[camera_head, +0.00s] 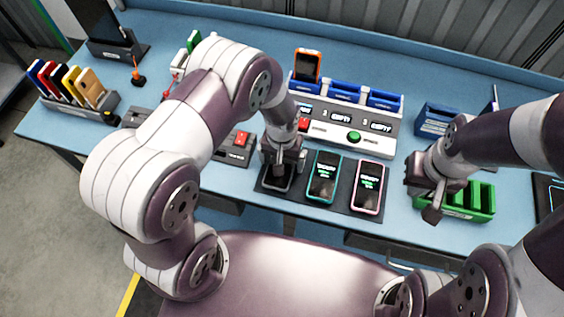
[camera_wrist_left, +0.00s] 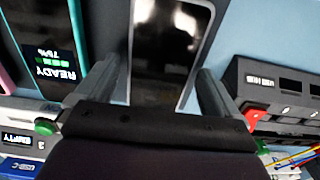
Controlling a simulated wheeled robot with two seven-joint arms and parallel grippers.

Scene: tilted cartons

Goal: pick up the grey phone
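The grey phone (camera_head: 276,184) lies on a dark mat in the head view, at the left end of a row of three phones. Its screen is dark and its frame light grey. My left gripper (camera_head: 284,166) is directly over it and hides part of it. In the left wrist view the phone (camera_wrist_left: 166,45) lies between the two spread fingers of my left gripper (camera_wrist_left: 168,88). Whether the fingers touch its sides is not clear. My right gripper (camera_head: 432,203) hangs over a green slotted tray (camera_head: 471,213), away from the phones; its fingers are not clear.
A teal-framed phone (camera_head: 325,177) and a pink-framed phone (camera_head: 369,187) lie to the right on the dark mat (camera_head: 346,205). Behind stands a charging dock (camera_head: 329,133) with blue slots and an orange phone (camera_head: 308,65). Several coloured phones stand in a rack (camera_head: 103,112) at left.

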